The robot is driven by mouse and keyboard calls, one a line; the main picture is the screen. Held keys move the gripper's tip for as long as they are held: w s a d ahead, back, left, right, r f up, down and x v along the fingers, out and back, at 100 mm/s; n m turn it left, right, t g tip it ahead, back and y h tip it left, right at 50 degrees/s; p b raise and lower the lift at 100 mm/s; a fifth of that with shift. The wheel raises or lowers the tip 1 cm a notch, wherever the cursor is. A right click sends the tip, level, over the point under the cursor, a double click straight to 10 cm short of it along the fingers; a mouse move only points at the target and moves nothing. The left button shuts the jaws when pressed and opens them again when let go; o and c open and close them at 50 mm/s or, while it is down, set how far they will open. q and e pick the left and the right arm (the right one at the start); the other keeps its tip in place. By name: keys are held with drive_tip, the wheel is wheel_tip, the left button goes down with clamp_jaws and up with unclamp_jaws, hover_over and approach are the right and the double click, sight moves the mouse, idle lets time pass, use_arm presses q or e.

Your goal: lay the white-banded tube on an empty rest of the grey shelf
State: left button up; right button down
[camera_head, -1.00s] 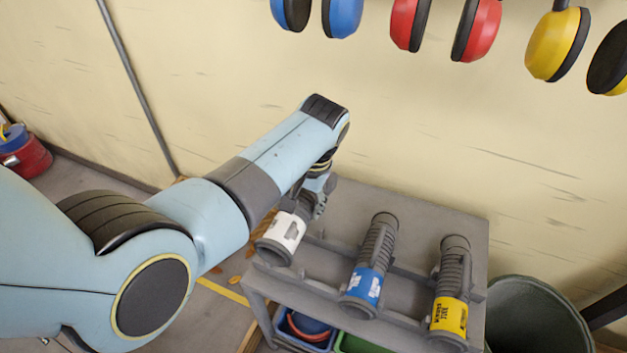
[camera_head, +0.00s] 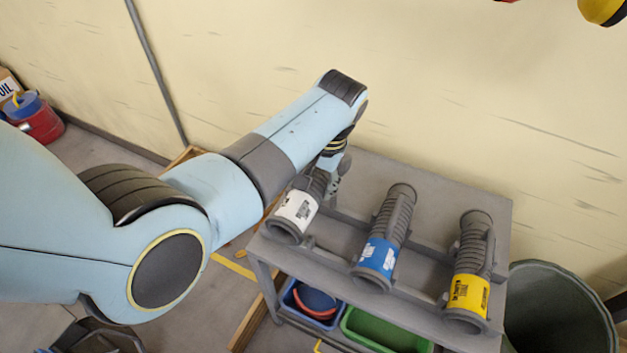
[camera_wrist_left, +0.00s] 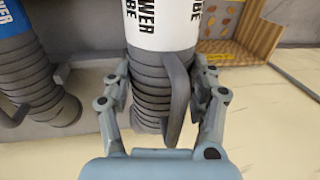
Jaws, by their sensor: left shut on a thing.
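The white-banded tube (camera_head: 295,212) is at the left end of the grey shelf (camera_head: 350,165) in the head view, lying along the same slope as the other tubes. In the left wrist view its white band (camera_wrist_left: 165,25) and ribbed dark body show between the fingers. My left gripper (camera_wrist_left: 162,95) is shut on the ribbed part, with a finger on either side. Its fingers are mostly hidden behind the arm in the head view (camera_head: 330,178). I cannot tell whether the tube touches its rest. My right gripper is not in view.
A blue-banded tube (camera_head: 378,255) and a yellow-banded tube (camera_head: 468,293) lie on the shelf to the right. Blue (camera_head: 312,303) and green (camera_head: 385,332) bins sit below. A large grey-green barrel (camera_head: 560,310) stands at right. A wall rises behind.

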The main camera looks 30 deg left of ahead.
use_arm(q)
wheel_tip(320, 180, down, 2)
drive_tip(key=shift+f+b, duration=0.1)
drive_tip(key=shift+b, duration=0.85)
drive_tip(key=shift+f+b, duration=0.7)
drive_tip(key=shift+f, duration=0.5)
drive_tip(key=o, duration=1.4)
